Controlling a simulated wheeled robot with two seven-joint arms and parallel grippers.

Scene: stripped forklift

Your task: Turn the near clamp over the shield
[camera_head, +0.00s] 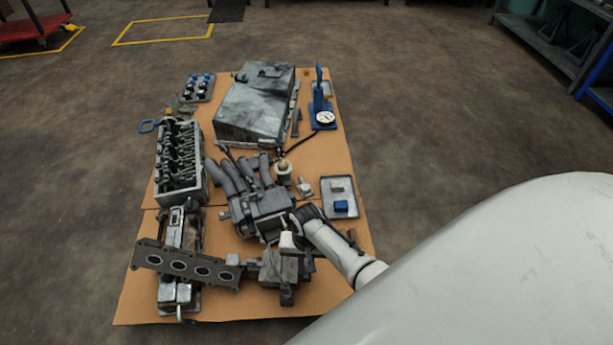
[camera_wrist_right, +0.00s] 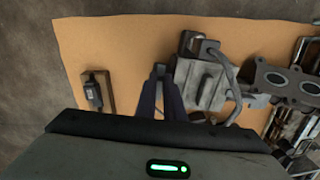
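A dark boxy part with curved pipes (camera_head: 260,208) lies mid-board; I cannot tell whether it is the shield. A grey block like a vise (camera_head: 285,272) stands near the front of the board, and it also shows in the right wrist view (camera_wrist_right: 208,88) with a curved rod beside it. No clamp over a shield can be made out for certain. My right gripper (camera_head: 289,238) is between the boxy part and the block. In the wrist view its dark fingers (camera_wrist_right: 160,92) show a narrow gap with nothing seen between them, left of the block. My left gripper is out of view.
A flat plate with several holes (camera_head: 186,266) lies across a long grey part, left of the block. A cylinder head (camera_head: 180,160) is at the left. A tray (camera_head: 337,186) with a blue piece is at the right. A large casing (camera_head: 252,112) and gauge tool (camera_head: 323,112) stand behind.

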